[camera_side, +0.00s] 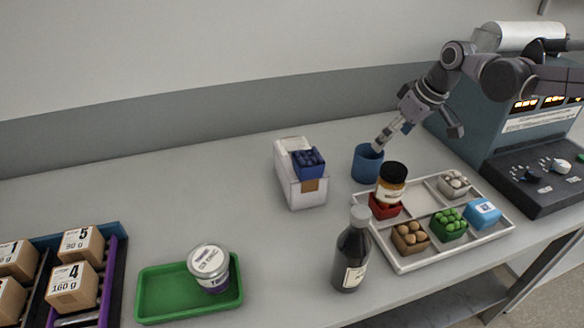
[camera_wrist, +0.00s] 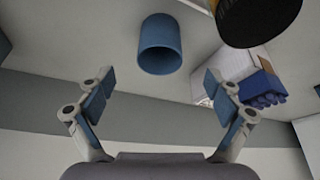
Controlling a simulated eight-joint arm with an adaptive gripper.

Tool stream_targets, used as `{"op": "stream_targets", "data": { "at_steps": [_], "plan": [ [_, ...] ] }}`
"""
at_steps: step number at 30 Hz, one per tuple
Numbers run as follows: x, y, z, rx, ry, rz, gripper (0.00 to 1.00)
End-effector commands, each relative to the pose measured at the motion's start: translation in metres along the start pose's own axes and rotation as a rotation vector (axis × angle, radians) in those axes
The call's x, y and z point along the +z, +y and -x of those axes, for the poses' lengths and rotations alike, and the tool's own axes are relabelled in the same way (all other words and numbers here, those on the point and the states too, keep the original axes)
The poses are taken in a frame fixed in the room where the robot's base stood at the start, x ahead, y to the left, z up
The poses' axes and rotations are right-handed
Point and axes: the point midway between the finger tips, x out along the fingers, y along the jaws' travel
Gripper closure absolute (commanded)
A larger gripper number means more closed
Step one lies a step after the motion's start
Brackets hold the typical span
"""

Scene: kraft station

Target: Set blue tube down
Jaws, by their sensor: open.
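The blue tube (camera_side: 367,166) is a short, open-topped cylinder. It stands upright on the grey table, just behind the left back corner of the white tray. My gripper (camera_side: 382,142) is above it and slightly to its right in the side view, tilted down toward it. In the wrist view the blue tube (camera_wrist: 160,58) lies ahead of the fingers, centred on the gap of my gripper (camera_wrist: 159,83). The fingers are spread wide, with nothing between them. The tube appears clear of both fingers.
An amber jar with a black lid (camera_side: 392,172) stands close to the tube's front right. The compartmented tray (camera_side: 425,255) holds small coloured boxes. A white bin (camera_side: 302,192) stands left, a dark bottle (camera_side: 351,255) in front, and a control machine (camera_side: 530,130) right. Table behind the tube is clear.

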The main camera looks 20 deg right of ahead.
Motion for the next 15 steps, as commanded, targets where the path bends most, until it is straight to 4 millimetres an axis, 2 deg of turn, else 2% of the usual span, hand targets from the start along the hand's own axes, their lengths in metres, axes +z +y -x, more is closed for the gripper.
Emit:
{"op": "stream_targets", "data": {
  "at_steps": [5,9,15],
  "plan": [
    [0.03,-0.001,0.029,0.028,0.026,-0.048,0.09],
    [0.065,-0.003,0.053,0.06,0.058,-0.102,0.09],
    [0.121,-0.009,0.077,0.104,0.108,-0.181,0.09]
  ]
}}
